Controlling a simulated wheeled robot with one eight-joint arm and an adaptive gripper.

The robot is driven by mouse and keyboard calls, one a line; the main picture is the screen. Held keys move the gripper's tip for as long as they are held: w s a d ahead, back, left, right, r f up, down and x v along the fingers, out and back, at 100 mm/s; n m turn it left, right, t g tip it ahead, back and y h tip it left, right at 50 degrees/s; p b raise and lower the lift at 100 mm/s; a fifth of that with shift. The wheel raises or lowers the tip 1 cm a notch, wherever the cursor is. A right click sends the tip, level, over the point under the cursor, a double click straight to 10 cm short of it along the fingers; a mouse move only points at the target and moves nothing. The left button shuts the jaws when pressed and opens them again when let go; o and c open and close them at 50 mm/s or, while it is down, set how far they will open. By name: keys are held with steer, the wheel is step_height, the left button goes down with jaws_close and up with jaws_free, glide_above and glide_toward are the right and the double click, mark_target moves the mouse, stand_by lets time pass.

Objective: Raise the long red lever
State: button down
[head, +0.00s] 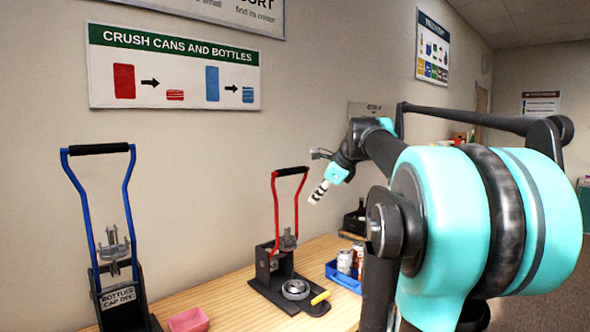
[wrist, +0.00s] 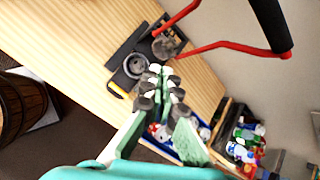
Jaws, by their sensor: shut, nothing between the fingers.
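The long red lever (head: 276,210) stands upright on its black can crusher base (head: 270,288) on the wooden table, with its black grip bar (head: 291,171) at the top. In the wrist view, the red lever (wrist: 225,46) and its black grip (wrist: 272,22) cross the upper right. My gripper (head: 318,191) is shut and empty. It is in the air to the right of the lever's upper part, apart from it.
A taller crusher with a blue lever (head: 130,205) stands at the left. A pink tray (head: 188,320) lies near it. A blue crate (head: 344,280) with cans stands right of the red crusher, and a crate with bottles (head: 355,220) is behind.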

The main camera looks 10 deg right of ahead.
step_height(320, 180, up, 13)
steer(key=w+d+m+t+y, duration=0.1)
steer(key=w+d+m, duration=0.1)
steer(key=m, duration=0.5)
glide_toward(291, 172)
steer(key=x, duration=0.6)
steer(key=shift+s+f, duration=0.25)
steer(key=shift+f, duration=0.2)
steer(key=shift+w+a, duration=0.3)
steer(key=shift+w, duration=0.25)
steer(key=w+a+r, duration=0.2)
steer(key=w+a, duration=0.4)
steer(key=w, duration=0.3)
steer(key=shift+w+a+g+h, duration=0.2)
steer(key=shift+w+g+h, duration=0.1)
steer(key=shift+r, duration=0.1)
steer(key=shift+s+d, duration=0.1)
